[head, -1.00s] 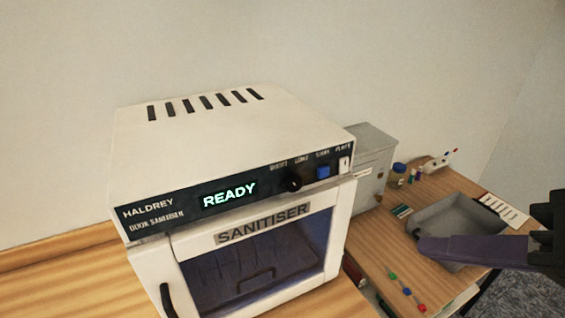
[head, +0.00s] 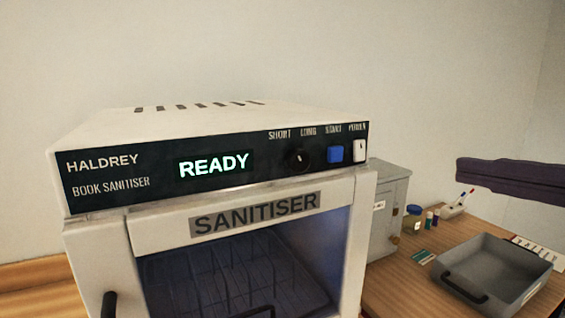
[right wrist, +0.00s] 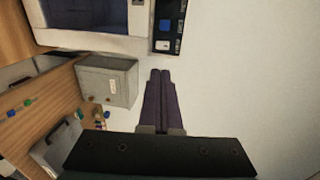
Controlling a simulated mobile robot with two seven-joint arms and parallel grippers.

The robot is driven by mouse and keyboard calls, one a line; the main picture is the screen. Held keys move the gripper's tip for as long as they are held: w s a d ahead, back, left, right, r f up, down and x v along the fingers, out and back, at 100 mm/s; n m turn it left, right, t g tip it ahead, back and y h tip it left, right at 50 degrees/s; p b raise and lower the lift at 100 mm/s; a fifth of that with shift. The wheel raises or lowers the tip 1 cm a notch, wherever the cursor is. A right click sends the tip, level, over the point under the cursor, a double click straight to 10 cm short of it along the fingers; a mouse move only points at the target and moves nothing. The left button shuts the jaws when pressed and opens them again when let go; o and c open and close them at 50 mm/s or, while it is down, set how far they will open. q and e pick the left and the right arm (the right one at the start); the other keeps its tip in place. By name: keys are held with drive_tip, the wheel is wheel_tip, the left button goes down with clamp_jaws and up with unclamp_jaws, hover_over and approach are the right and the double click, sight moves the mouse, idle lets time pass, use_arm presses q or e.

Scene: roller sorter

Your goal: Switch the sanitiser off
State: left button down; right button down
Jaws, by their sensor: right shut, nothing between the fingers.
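The white book sanitiser (head: 92,245) stands on a wooden surface in the head view, with its green display (head: 214,165) lit and reading READY. Its dark panel has a black knob (head: 298,159), a blue start button (head: 335,154) and, at the right end, a white power switch (head: 360,150). The switch also shows in the right wrist view (right wrist: 163,46), just beyond my fingertips. My right gripper (head: 459,169) is shut and empty, to the right of the switch and apart from it; its purple fingers lie together in the wrist view (right wrist: 160,72). My left gripper is not in view.
A grey metal box (head: 385,215) stands right beside the sanitiser. A grey tray (head: 478,297) with black handles, small bottles (head: 412,217) and a pen holder (head: 455,209) are on the lower wooden table. The air in front of the panel is clear.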

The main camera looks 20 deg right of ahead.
drive_tip(key=p, duration=0.2)
approach(362, 156)
drive_tip(key=w, duration=0.4)
drive_tip(key=w+f, duration=0.1)
drive_tip(key=w, duration=0.1)
drive_tip(key=shift+w+a, duration=0.25)
drive_tip(key=shift+w, duration=0.15)
